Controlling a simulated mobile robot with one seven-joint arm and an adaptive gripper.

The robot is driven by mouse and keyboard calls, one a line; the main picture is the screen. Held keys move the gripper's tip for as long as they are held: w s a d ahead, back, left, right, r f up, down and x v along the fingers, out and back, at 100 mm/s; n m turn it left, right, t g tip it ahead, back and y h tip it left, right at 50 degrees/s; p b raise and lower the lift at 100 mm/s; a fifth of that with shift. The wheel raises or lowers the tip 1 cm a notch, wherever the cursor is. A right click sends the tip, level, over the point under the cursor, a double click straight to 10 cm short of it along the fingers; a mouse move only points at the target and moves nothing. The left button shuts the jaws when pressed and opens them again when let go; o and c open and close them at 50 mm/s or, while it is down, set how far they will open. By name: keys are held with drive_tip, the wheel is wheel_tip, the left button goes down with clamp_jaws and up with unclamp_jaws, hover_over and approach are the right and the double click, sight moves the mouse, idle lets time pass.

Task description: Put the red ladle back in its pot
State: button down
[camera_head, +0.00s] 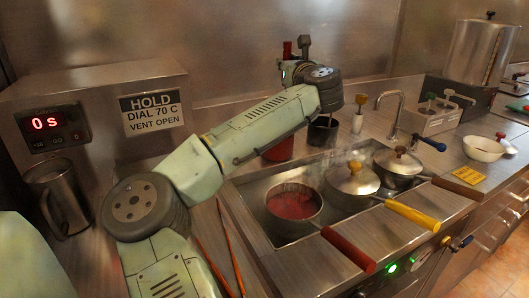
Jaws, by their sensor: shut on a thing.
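My gripper (295,70) is at the back of the counter, mostly hidden behind my own wrist. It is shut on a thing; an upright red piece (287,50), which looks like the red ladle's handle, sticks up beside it. The ladle's bowl is hidden. A red container (279,149) stands below, partly covered by my arm, with a black container (322,131) to its right. A pot of red sauce (293,204) with a red handle (348,250) sits in the sunken well in front. I cannot tell which vessel is the ladle's pot.
A lidded pot with a yellow handle (412,214) and another with a brown handle (457,187) stand right of the sauce pot. A faucet (397,115) rises behind them. A metal jug (60,199) and a control box (90,90) are at left. Long orange sticks (232,250) lie in front.

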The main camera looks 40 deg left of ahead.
wheel_tip(320, 180, down, 11)
drive_tip(key=s+a+p, duration=0.1)
drive_tip(key=p, duration=0.1)
drive_tip(key=shift+a+r, duration=0.2)
drive_tip(key=shift+a, duration=0.15)
drive_tip(key=c, duration=1.5)
unclamp_jaws()
drive_tip(key=shift+s+g, duration=0.15)
drive_tip(key=shift+g, duration=0.15)
drive_tip(key=b+v, duration=0.4)
drive_tip(key=v, duration=0.8)
drive_tip(key=shift+f, duration=0.15)
